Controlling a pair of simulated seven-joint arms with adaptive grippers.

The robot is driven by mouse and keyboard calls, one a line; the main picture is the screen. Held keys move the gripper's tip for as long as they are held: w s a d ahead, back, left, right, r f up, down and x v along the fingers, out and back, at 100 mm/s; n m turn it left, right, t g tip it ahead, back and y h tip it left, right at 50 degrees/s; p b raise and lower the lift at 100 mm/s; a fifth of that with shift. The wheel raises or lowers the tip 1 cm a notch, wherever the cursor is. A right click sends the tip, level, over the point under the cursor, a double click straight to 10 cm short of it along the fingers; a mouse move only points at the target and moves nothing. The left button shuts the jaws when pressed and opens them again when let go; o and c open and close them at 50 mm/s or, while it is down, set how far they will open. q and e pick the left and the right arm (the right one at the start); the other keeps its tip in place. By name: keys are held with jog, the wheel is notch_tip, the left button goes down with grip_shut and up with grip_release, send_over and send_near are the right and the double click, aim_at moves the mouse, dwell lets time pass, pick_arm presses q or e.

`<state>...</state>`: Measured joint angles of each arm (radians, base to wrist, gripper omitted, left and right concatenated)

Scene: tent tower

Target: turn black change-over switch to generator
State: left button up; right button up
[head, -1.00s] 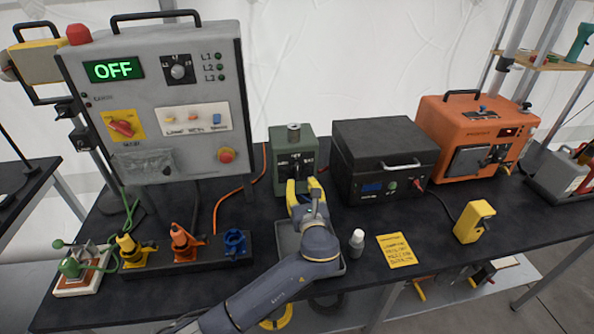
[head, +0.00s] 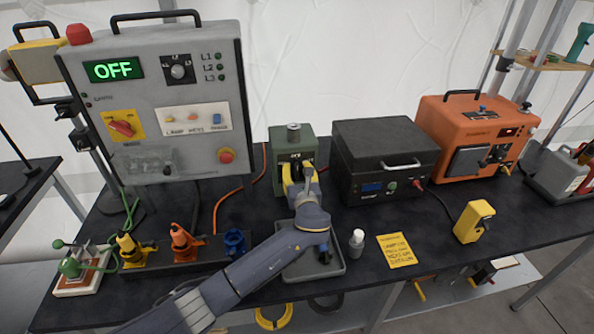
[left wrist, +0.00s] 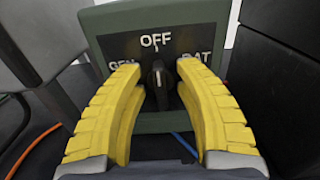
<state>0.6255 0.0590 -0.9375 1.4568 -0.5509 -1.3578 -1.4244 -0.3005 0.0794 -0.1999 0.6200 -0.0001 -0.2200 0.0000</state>
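The green change-over switch box (head: 292,151) stands at the middle back of the bench, and it also fills the top of the left wrist view (left wrist: 157,22). It is labelled GEN at left, OFF at top and BAT at right. Its black knob (left wrist: 158,84) has a white mark pointing up at OFF. My left gripper (head: 296,170) is in front of the box. In the left wrist view its yellow fingers (left wrist: 160,92) are apart on either side of the knob, with a gap on each side. My right gripper is not in view.
A grey control panel (head: 205,60) reading OFF stands at left. A black box (head: 385,140) stands close right of the switch box, with an orange unit (head: 470,120) beyond.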

pick_arm(q)
jog(key=shift+c, duration=0.3)
grip_shut()
jog(key=shift+r, duration=0.1)
jog(key=shift+n, duration=0.3)
jog(key=n, duration=0.5)
jog(key=shift+a+n, duration=0.15)
jog(key=shift+n, duration=0.15)
jog(key=n, duration=0.5)
jog(key=shift+a+n, duration=0.2)
jog(key=shift+n, duration=0.2)
grip_release()
jog(key=shift+a, duration=0.1)
jog(key=shift+o, duration=0.3)
